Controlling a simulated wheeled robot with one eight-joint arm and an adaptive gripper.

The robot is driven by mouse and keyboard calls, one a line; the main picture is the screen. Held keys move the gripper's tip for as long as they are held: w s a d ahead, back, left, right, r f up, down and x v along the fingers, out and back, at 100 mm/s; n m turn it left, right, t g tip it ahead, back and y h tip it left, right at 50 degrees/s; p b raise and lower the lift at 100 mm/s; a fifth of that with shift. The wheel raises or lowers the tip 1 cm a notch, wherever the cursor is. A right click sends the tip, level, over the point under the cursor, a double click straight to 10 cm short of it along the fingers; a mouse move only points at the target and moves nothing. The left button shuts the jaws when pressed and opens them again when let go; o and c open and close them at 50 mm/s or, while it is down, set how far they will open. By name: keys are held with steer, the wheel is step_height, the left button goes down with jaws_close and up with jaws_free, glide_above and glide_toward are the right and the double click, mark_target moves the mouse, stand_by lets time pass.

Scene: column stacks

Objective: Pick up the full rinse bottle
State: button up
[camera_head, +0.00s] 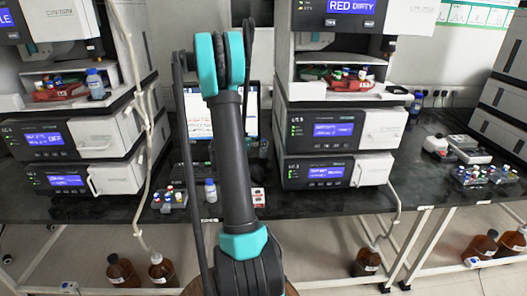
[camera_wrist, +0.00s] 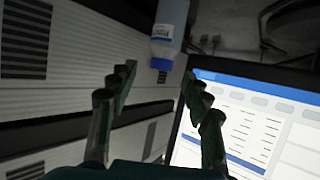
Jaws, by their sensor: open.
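In the wrist view a pale bottle (camera_wrist: 173,12) with a white label and a blue cap shows beyond my fingertips, cap end towards me. My gripper (camera_wrist: 158,82) is open and empty, its dark fingers apart on either side of the cap, not touching the bottle. In the head view one blue-capped bottle (camera_head: 96,86) stands on the left stack's shelf, and another (camera_head: 211,192) stands on the bench in front of the screen. I cannot tell which one the wrist view shows, nor how full each is. My arm hides my gripper in the head view.
A lit screen (camera_wrist: 255,120) is close on the right in the wrist view. Instrument stacks (camera_head: 335,130) flank the middle of the bench (camera_head: 300,204). Small vial racks (camera_head: 168,200) stand on it. Brown bottles (camera_head: 122,272) stand on the floor.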

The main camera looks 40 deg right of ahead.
mark_target(264, 140)
steer(key=x, duration=0.5)
steer(key=shift+w+f, duration=0.1)
steer(key=c, duration=1)
